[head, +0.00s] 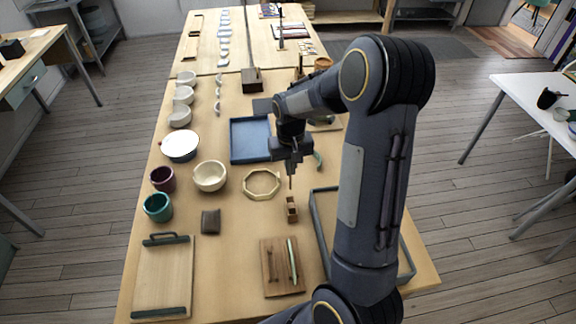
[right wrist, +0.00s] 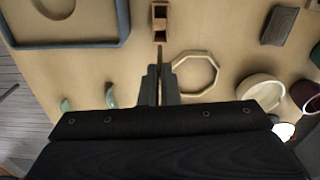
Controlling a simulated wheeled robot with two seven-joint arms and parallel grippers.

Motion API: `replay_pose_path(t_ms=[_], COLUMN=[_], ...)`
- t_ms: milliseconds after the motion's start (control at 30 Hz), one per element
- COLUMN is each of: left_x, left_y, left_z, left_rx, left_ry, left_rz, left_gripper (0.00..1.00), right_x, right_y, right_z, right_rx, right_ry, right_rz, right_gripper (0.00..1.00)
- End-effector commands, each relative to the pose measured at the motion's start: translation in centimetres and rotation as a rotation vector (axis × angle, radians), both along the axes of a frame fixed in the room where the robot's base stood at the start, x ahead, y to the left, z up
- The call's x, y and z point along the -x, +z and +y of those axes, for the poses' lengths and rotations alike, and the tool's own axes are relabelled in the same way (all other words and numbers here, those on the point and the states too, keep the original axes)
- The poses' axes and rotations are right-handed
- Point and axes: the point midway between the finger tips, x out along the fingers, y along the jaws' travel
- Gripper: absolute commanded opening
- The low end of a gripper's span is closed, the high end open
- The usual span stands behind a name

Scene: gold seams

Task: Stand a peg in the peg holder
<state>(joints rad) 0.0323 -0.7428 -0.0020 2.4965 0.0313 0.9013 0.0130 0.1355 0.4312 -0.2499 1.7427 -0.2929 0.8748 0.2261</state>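A small brown wooden peg holder (head: 292,213) stands on the table, right of the octagonal ring; it also shows at the top of the right wrist view (right wrist: 159,31). My right gripper (head: 291,162) points down, shut on a thin brown peg (head: 291,182). In the head view the peg hangs roughly upright, its tip just above the holder in the picture and apart from it. In the right wrist view the peg (right wrist: 159,60) sticks out between the fingertips (right wrist: 158,90) toward the holder. How high its tip is, I cannot tell. My left gripper is out of view.
An octagonal ring (head: 248,190) lies close left of the holder. A grey-rimmed tray (head: 317,225) is close on its right. A wooden board with tools (head: 270,285) lies nearer, a blue tray (head: 236,140) farther off. A cream bowl (head: 210,183) and cups stand left.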

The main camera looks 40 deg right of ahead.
Motion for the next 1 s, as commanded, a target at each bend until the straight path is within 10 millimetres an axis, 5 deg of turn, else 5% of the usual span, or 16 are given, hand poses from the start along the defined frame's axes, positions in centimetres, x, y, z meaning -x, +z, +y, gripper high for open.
replay_pose_path(t_ms=[500, 1000], left_x=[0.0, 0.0], left_y=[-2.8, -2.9], left_z=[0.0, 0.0], left_rx=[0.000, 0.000], left_ry=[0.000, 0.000], left_rz=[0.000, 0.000], left_gripper=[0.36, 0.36], right_x=[0.0, 0.0], right_y=[-3.8, -4.0], right_z=[0.1, 0.1], right_rx=[0.000, 0.000], right_ry=[0.003, 0.003], right_rz=[0.001, 0.001], right_gripper=[0.00, 0.00])
